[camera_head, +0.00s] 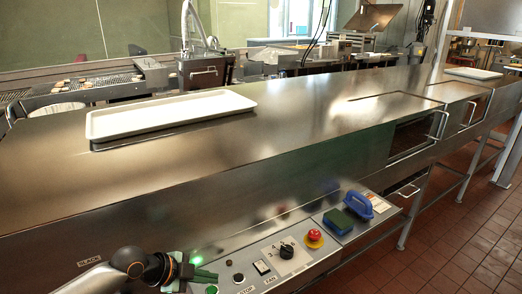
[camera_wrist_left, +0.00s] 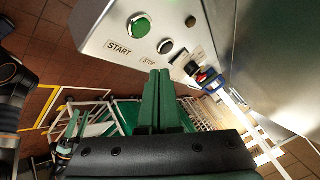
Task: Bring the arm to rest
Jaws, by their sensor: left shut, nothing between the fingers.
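My left arm (camera_head: 125,265) comes in at the bottom left of the head view, in front of the control panel. Its left gripper (camera_head: 207,275) has green fingers, close to the panel's left end near a lit green lamp (camera_head: 196,260). In the left wrist view the two green fingers (camera_wrist_left: 161,98) lie together, shut and empty. Beyond them are the green START button (camera_wrist_left: 139,26) and the dark STOP button (camera_wrist_left: 165,46). Whether the fingertips touch the panel cannot be told. My right gripper is in neither view.
The control panel (camera_head: 290,277) carries a black knob (camera_head: 286,251) and a red emergency button (camera_head: 314,238). A long steel hood (camera_head: 270,145) with a white tray (camera_head: 170,112) stands behind. Tiled floor (camera_head: 450,240) is open at right.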

